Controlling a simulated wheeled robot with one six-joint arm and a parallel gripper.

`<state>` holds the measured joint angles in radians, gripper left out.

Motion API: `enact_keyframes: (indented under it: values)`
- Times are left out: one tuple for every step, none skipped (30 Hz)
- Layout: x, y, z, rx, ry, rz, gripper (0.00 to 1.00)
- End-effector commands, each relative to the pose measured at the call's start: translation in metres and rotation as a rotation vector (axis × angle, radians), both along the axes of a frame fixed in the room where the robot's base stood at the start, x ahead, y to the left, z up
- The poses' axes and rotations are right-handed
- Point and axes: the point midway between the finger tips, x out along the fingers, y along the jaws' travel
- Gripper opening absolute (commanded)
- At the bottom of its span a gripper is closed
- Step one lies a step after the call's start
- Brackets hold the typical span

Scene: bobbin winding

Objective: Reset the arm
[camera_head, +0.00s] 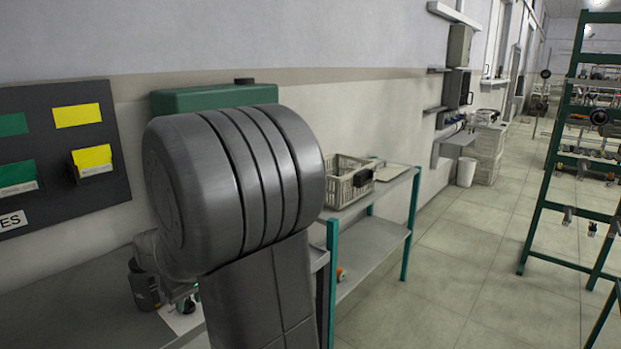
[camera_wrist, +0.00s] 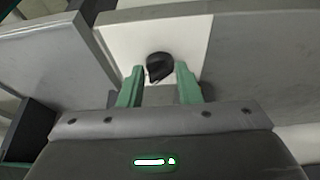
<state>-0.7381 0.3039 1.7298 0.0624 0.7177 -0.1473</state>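My grey arm fills the middle of the head view and hides much of the bench behind it. My gripper (camera_wrist: 160,67) points at the bench in the wrist view, its two green fingers apart. A small black object (camera_wrist: 159,72) shows between and just beyond the fingertips, against a white sheet (camera_wrist: 120,40). The fingers do not look closed on it; whether they touch it is hard to tell. In the head view the gripper is low at left, partly hidden by my arm, above the white sheet (camera_head: 180,320).
A grey bench (camera_head: 75,310) runs along the wall under a dark board (camera_head: 60,150) with green and yellow bins. A teal-legged shelf (camera_head: 408,225) with a crate (camera_head: 345,183) stands beyond my arm. A green rack (camera_head: 555,170) is at right; the floor (camera_head: 450,270) between is clear.

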Motion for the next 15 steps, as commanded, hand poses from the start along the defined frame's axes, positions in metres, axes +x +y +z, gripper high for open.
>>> enact_keyframes:
  values:
    - [0.0007, -0.0006, 0.0001, 0.000, 0.000, 0.020, 0.31]
    - [0.0008, -0.0007, 0.0000, 0.001, 0.001, 0.034, 0.31]
    - [0.0011, -0.0013, -0.0003, 0.000, 0.001, 0.053, 0.31]
    - [0.0014, -0.0015, -0.0005, 0.000, 0.002, 0.067, 0.31]
    - [0.0016, -0.0017, -0.0005, 0.000, 0.002, 0.081, 0.31]
    - [0.0020, -0.0018, -0.0003, -0.001, 0.001, 0.101, 0.31]
    - [0.0022, -0.0016, -0.0002, 0.000, 0.000, 0.116, 0.31]
    - [0.0024, -0.0016, -0.0002, 0.001, 0.000, 0.131, 0.31]
    - [0.0027, -0.0020, -0.0004, -0.001, 0.001, 0.152, 0.31]
    - [0.0028, -0.0022, -0.0006, 0.000, 0.002, 0.166, 0.31]
    - [0.0031, -0.0025, -0.0006, 0.000, 0.001, 0.180, 0.31]
    - [0.0035, -0.0028, -0.0006, 0.000, 0.000, 0.200, 0.31]
    - [0.0037, -0.0027, -0.0005, 0.001, 0.001, 0.216, 0.31]
    - [0.0039, -0.0028, -0.0006, 0.000, 0.001, 0.233, 0.31]
    - [0.0043, -0.0030, -0.0004, -0.001, 0.001, 0.255, 0.31]
